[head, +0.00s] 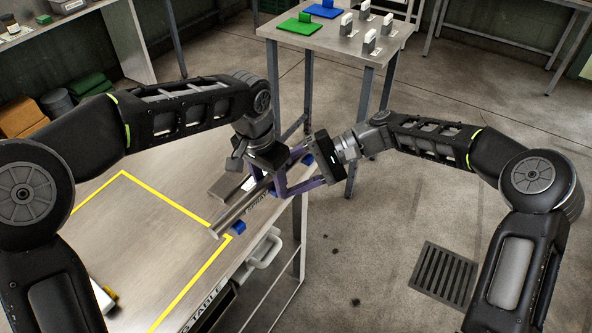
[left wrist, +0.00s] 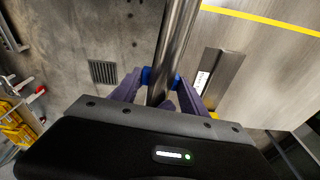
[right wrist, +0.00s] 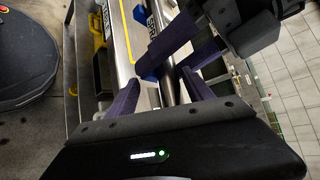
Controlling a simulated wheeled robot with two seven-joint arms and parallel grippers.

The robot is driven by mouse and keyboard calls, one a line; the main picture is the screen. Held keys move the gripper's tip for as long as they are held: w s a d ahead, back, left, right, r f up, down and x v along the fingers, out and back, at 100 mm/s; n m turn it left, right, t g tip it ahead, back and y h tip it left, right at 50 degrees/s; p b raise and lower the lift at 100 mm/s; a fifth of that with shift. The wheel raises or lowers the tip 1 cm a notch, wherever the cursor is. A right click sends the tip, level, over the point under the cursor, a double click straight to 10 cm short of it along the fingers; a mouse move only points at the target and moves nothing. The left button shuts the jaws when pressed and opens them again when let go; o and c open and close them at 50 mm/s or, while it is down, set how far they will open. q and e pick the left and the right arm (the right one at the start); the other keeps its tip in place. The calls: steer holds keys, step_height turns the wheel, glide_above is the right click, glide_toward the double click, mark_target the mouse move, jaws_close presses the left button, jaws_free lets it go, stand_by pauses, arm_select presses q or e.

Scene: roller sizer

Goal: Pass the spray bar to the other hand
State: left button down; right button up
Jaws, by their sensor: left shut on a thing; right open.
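The spray bar (head: 238,210) is a long grey metal tube held slantwise above the table's right edge. My left gripper (left wrist: 162,82) is shut on it, and the bar (left wrist: 178,35) runs up and away between its fingers. My right gripper (right wrist: 160,74) is open at the bar, its purple fingers on either side of the tube (right wrist: 168,90) in the right wrist view. I cannot tell whether they touch it. In the head view the two grippers are close together, and their fingers partly hide the bar's far part.
A yellow line (head: 165,202) marks an area on the metal table. A flat grey piece (head: 228,187) lies near the bar. A floor grate (head: 447,274) lies right; the floor there is clear.

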mark_target(263, 182)
jaws_close()
stand_by(0.7)
arm_select(q)
steer(key=c, duration=0.5)
jaws_free()
steer(key=shift+r, duration=0.15)
steer(key=r, duration=0.4)
steer(key=s+r, duration=0.1)
steer(key=r, duration=0.2)
steer(key=a+r, duration=0.1)
steer(key=r, duration=0.3)
steer(key=shift+s+a+r, duration=0.1)
steer(key=shift+s+r, duration=0.1)
steer(key=shift+r, duration=0.15)
